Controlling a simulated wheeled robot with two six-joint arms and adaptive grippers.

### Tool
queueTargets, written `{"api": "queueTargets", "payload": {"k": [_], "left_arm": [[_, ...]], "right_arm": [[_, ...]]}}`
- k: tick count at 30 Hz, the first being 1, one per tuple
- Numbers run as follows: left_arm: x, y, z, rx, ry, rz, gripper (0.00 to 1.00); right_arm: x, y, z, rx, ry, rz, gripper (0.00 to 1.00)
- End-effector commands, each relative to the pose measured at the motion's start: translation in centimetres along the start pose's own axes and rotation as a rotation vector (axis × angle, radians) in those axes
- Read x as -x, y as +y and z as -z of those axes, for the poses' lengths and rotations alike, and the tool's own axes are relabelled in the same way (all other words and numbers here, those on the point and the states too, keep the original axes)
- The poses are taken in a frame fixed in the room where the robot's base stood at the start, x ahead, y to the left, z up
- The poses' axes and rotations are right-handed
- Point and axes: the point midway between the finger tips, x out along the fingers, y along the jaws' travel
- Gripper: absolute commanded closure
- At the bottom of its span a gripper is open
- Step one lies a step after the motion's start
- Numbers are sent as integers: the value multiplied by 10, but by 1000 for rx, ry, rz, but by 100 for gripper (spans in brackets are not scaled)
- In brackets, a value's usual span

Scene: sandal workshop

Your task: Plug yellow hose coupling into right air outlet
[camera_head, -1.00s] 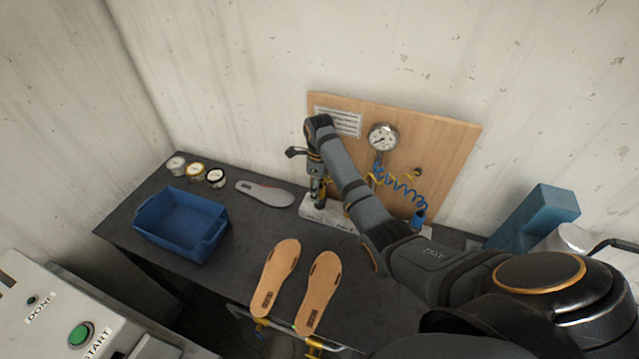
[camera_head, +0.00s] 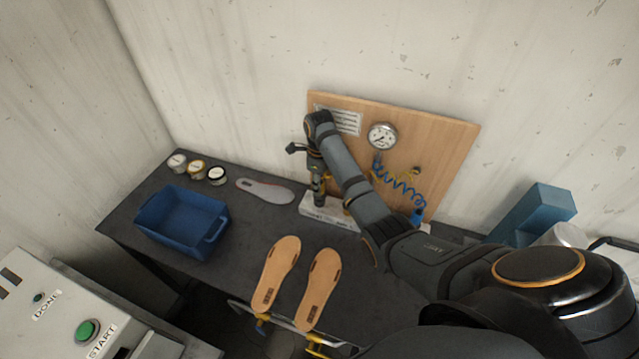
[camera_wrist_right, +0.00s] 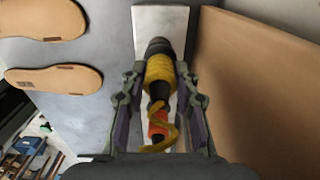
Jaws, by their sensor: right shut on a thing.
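My right gripper (camera_head: 318,196) points down over the left end of a white block (camera_head: 312,211) at the foot of a wooden board. In the right wrist view my right gripper (camera_wrist_right: 160,88) is shut around the yellow hose coupling (camera_wrist_right: 160,70), with a finger on each side. The coupling's black end (camera_wrist_right: 158,46) points at the white block (camera_wrist_right: 160,22). I cannot tell whether the coupling touches an outlet. My arm hides part of the block, and I cannot make out the right air outlet. My left gripper is not in view.
The wooden board (camera_head: 440,150) carries a gauge (camera_head: 382,136) and a coiled blue hose (camera_head: 400,185) with a blue coupling (camera_head: 417,215). A blue bin (camera_head: 160,238), a grey insole (camera_head: 265,191) and two tan soles (camera_head: 276,270) lie on the dark table.

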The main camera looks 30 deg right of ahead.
Motion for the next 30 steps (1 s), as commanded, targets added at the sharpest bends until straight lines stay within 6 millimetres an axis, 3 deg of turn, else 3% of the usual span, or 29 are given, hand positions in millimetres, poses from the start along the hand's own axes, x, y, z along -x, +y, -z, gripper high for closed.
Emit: {"api": "queueTargets", "payload": {"k": [1,18,30], "left_arm": [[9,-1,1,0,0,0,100],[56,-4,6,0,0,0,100],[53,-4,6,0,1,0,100]], "right_arm": [[8,0,0,0,0,0,93],[47,0,0,0,0,0,93],[76,-1,0,0,-2,2,93]]}}
